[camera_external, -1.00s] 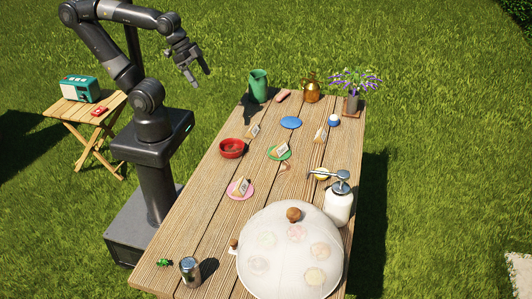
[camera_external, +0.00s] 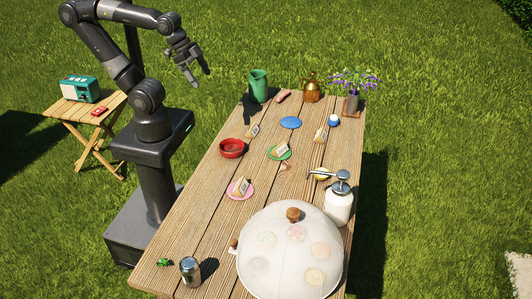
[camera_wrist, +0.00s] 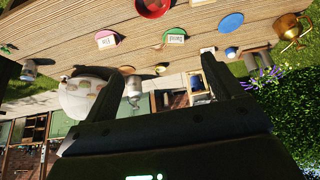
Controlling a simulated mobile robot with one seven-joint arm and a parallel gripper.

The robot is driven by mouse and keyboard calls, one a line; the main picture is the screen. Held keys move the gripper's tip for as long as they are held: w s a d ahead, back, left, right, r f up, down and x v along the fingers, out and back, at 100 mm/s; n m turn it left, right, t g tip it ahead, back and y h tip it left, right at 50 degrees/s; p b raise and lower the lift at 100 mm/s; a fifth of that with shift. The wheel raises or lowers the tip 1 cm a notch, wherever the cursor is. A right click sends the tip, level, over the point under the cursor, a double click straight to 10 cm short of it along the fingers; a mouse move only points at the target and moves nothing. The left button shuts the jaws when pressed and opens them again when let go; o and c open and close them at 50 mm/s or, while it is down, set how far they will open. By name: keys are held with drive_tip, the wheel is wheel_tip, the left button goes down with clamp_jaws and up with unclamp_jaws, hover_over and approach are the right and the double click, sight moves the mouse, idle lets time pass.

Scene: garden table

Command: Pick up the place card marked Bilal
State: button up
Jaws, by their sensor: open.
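Several small pale place cards stand on the wooden table (camera_external: 203,237). One card (camera_external: 240,186) is on the pink plate (camera_external: 233,196) and another (camera_external: 282,149) is on the green plate (camera_external: 272,155). One more (camera_external: 253,131) stands behind the red bowl, and one (camera_external: 320,135) stands toward the right edge. In the wrist view, cards show on the pink plate (camera_wrist: 106,40) and green plate (camera_wrist: 175,39). The lettering is too small to read surely, so I cannot tell which says Bilal. My gripper (camera_external: 200,79) is open and empty, raised beyond the table's left edge, apart from every card.
A red bowl (camera_external: 231,148), blue plate (camera_external: 291,122), green pitcher (camera_external: 258,84), brass pot (camera_external: 312,90) and flower pot (camera_external: 351,105) are on the table. A mesh dome (camera_external: 285,260), white pump dispenser (camera_external: 338,207) and metal can (camera_external: 190,269) crowd the front.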

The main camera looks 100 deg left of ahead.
drive_tip(key=shift+o, duration=0.4)
drive_tip(key=shift+w, duration=0.1)
drive_tip(key=g, duration=0.6)
hover_over(252, 127)
wheel_tip(252, 127, down, 18)
drive_tip(key=shift+m, duration=0.3)
drive_tip(key=f, duration=0.4)
drive_tip(key=shift+s+a+f, duration=0.25)
drive_tip(key=shift+a+f, duration=0.05)
drive_tip(key=shift+f, duration=0.05)
drive_tip(key=shift+w+d+f, duration=0.1)
drive_tip(key=shift+f, duration=1.45)
drive_tip(key=shift+w+f, duration=0.1)
drive_tip(key=shift+f, duration=1.4)
